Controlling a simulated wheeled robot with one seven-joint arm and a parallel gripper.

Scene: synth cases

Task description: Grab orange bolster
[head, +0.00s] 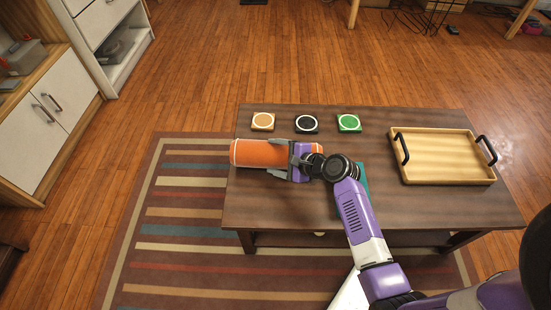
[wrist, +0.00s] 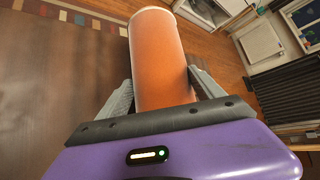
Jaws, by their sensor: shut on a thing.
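The orange bolster (head: 262,153) is a cylinder with pale edging, at the left end of the dark wooden table (head: 440,205) in the head view. My gripper (head: 284,160) comes in from its right side and is shut on it. In the wrist view the bolster (wrist: 160,62) stretches away between the two grey fingers of my gripper (wrist: 162,90), one on each side of it. Its near end is hidden by my gripper. I cannot tell whether it touches the tabletop.
Three small square pieces, tan (head: 263,121), black (head: 306,124) and green (head: 349,123), lie along the table's far edge. A wooden tray (head: 443,178) with black handles is at the right. A teal item (head: 363,178) is partly under my arm. White cabinets (head: 60,110) stand at left.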

